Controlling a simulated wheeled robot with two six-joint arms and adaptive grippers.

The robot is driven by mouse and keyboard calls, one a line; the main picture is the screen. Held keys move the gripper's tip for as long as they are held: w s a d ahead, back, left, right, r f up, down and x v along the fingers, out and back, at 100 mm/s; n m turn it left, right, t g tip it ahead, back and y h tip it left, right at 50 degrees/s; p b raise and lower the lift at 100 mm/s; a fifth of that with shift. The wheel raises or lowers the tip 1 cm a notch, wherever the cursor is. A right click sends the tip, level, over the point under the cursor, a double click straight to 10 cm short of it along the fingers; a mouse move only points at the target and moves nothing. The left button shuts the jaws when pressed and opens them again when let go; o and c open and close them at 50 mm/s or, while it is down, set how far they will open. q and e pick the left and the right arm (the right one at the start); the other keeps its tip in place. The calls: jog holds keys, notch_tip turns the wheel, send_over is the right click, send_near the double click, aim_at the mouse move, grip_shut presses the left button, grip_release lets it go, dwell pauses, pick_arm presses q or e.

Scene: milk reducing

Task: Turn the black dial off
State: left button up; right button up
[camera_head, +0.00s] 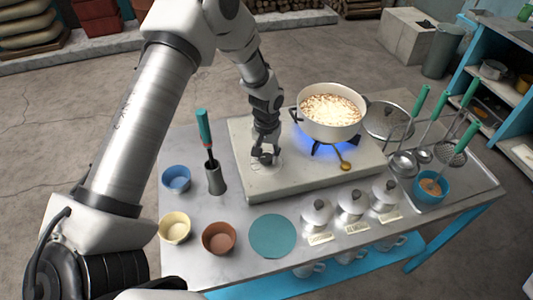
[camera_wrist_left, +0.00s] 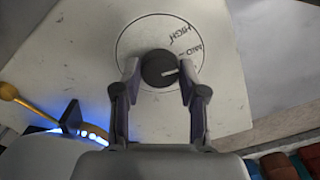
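The black dial (camera_wrist_left: 160,69) sits on the pale stove top (camera_wrist_left: 222,92) in the left wrist view, inside a printed circle. The words HIGH and MID show at its upper right. The dial's white mark points right, toward MID. My left gripper (camera_wrist_left: 160,75) has one finger on each side of the dial, very close to it; contact is hard to tell. In the head view my left gripper (camera_head: 265,157) comes down onto the left part of the stove (camera_head: 300,184) and hides most of the dial. A blue flame burns under the white pot (camera_head: 330,128). My right gripper is not in view.
A dark cup with a green-handled tool (camera_head: 215,178) stands left of the stove. Small bowls, a teal disc (camera_head: 272,236) and several lidded jars line the front. A pot lid (camera_head: 390,120) and a blue bowl (camera_head: 429,188) with utensils lie to the right.

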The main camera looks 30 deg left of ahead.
pick_arm(q)
jog(key=shift+c, duration=1)
jog(key=shift+m, duration=0.3)
jog(key=m, duration=0.7)
jog(key=shift+f+p, duration=0.1)
jog(key=shift+p, duration=0.25)
jog(key=m, duration=0.4)
jog(key=shift+m, duration=2.2)
jog(key=shift+s, duration=0.1)
